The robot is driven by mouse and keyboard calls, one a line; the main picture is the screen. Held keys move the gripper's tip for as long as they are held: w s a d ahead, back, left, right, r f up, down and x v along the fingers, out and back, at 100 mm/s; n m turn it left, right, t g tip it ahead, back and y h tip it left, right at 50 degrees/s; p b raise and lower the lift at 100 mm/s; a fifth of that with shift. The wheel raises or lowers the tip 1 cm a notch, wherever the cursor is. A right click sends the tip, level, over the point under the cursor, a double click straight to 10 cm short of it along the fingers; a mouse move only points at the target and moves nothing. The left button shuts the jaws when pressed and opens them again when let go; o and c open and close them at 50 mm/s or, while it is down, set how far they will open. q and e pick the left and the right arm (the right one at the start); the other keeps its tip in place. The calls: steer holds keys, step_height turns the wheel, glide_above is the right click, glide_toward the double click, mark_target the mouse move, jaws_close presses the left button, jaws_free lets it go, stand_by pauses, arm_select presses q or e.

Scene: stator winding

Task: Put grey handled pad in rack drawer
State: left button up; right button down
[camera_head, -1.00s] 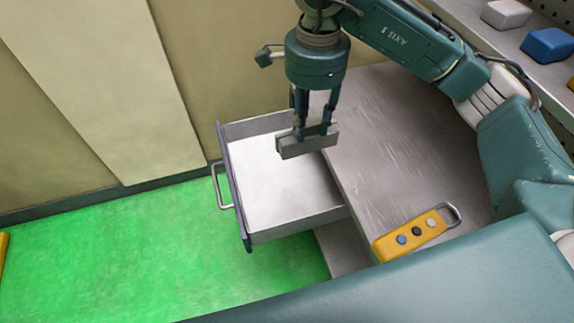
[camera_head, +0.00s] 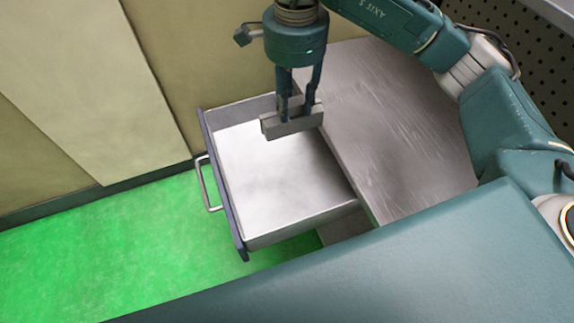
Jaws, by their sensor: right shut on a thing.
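The grey handled pad (camera_head: 290,126) is a small grey block held level in my right gripper (camera_head: 297,106). The gripper points down and is shut on the pad's upper part, so the handle is mostly hidden by the fingers. The rack drawer (camera_head: 240,214) is pulled open and its light inside shows empty. It has a dark front with a metal handle on the left. The pad appears above the drawer's back right part, near the rack top's edge; its exact height is hard to tell. My left gripper is not in view.
The grey rack top (camera_head: 395,135) lies right of the drawer and its visible part is bare. A beige wall (camera_head: 85,75) stands behind. The green floor (camera_head: 110,245) at the left is clear. A dark perforated panel (camera_head: 530,70) is at the upper right.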

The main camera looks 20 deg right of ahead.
step_height(320, 180, down, 20)
steer(key=p, duration=0.3)
steer(key=shift+r, duration=0.2)
steer(key=shift+f+b, duration=0.2)
steer(key=shift+b, duration=0.1)
steer(key=c, duration=1.3)
jaws_free()
steer(key=shift+o, duration=0.2)
steer(key=shift+s, duration=0.1)
